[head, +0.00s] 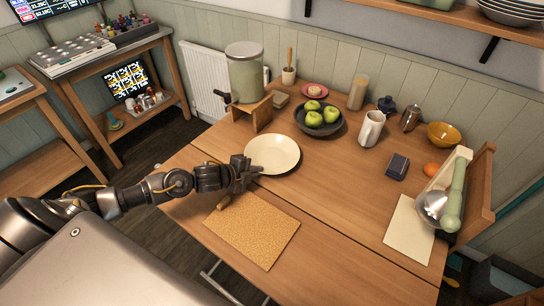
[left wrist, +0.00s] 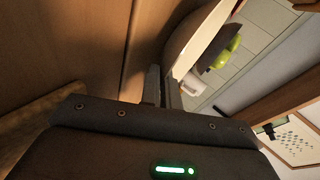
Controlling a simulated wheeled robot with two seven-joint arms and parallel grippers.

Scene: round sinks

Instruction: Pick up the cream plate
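The cream plate (head: 272,153) is near the middle of the wooden table, with a dark shadow along its lower right edge. I cannot tell for sure whether it is clear of the tabletop. My left gripper (head: 246,174) is at the plate's near left rim. In the left wrist view, the two fingers (left wrist: 163,88) are close together with the rim of the plate (left wrist: 190,45) running down between them, so the gripper looks shut on it. The exact contact is partly hidden. My right gripper is not in view.
A dark bowl of green apples (head: 318,122) stands just behind the plate. A drink dispenser (head: 245,72) is on a wooden stand (head: 262,112) at the back left. A cork mat (head: 252,230) lies in front. The table (head: 340,200) is clear right of the plate.

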